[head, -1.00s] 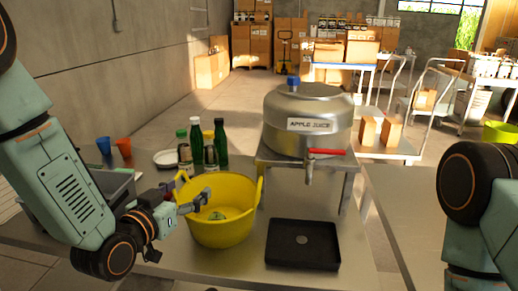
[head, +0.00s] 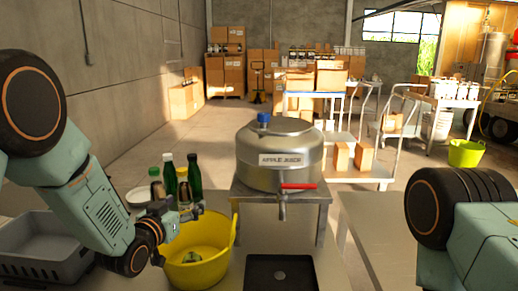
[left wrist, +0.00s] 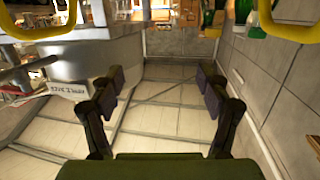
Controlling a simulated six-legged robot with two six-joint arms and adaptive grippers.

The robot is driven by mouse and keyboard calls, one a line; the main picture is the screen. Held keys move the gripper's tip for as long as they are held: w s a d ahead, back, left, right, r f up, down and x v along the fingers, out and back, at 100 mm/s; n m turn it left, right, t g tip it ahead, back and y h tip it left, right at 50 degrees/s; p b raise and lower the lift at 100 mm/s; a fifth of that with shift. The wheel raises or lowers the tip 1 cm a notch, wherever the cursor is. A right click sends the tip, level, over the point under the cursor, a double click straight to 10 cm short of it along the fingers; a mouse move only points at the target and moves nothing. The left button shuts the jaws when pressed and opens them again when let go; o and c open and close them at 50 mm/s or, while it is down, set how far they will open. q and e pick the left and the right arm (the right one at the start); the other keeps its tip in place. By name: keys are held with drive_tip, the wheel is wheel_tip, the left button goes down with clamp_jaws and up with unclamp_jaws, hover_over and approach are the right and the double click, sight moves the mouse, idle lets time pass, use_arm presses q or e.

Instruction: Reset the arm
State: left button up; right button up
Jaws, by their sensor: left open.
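My left gripper (head: 172,214) is at the left of the head view, above the left rim of the yellow tub (head: 205,268). In the left wrist view its two fingers (left wrist: 160,82) stand wide apart with nothing between them. The left arm is bent, with its elbow high at the left edge. My right arm shows at the right edge, but its gripper is out of view. Something small and green lies inside the tub.
A steel juice dispenser (head: 280,157) with a red tap stands on a metal stand behind the tub. A black tray (head: 280,272) lies below it. Several bottles (head: 182,176) stand behind the tub. A grey bin (head: 45,245) is at the left.

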use_arm(q)
drive_tip(key=shift+s+a+r+p, duration=0.15)
drive_tip(key=shift+r+p, duration=0.2)
drive_tip(key=shift+r, duration=0.45)
drive_tip(key=shift+f, duration=0.1)
